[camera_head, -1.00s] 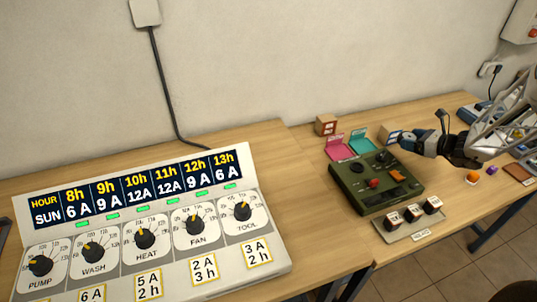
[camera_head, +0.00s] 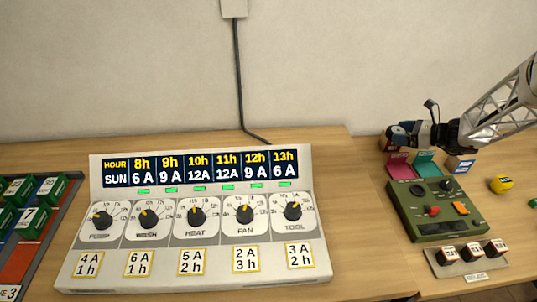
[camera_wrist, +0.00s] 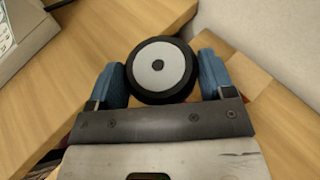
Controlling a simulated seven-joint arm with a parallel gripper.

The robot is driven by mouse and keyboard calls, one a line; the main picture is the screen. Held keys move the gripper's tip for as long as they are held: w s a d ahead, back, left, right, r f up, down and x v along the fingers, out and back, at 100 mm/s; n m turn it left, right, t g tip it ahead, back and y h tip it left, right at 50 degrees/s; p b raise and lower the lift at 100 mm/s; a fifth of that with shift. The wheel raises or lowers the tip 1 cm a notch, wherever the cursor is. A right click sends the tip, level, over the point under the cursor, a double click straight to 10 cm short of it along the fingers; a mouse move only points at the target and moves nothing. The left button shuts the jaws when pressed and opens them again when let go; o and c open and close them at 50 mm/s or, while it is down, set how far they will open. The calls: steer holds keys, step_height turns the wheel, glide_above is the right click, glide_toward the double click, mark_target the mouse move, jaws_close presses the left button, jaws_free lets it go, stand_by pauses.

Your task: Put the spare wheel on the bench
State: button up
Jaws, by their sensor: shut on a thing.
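The spare wheel (camera_wrist: 157,68), a black tyre with a pale grey hub and a dark centre, sits between the two blue fingers of my gripper in the wrist view. My gripper (camera_head: 399,131) is shut on it. In the head view my gripper is at the right, over the back of the wooden bench (camera_head: 358,190), behind the green box. The wheel is small and hard to make out there. The wrist view shows bare wood (camera_wrist: 105,55) below the wheel; its height above the wood is unclear.
A large dial panel (camera_head: 200,215) fills the bench's middle. The green box (camera_head: 432,212), pink and teal trays and a relay tray (camera_head: 470,265) lie at the right, with a yellow object (camera_head: 501,184). Colored blocks in a rack (camera_head: 30,230) are at left. The wall closes off the back.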

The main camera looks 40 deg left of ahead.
steer(key=s+a+r+n+g+h, duration=0.1)
steer(key=s+a+n+g, duration=0.3)
steer(key=a, duration=1)
steer(key=r+n+g+h, duration=0.1)
steer(key=n+g+h, duration=0.1)
steer(key=g, duration=0.1)
glide_above(312, 144)
steer(key=shift+w+r, duration=0.1)
steer(key=shift+f, duration=3.1)
steer(key=shift+f, duration=0.1)
steer(key=shift+f, duration=1.8)
steer(key=shift+f, duration=0.1)
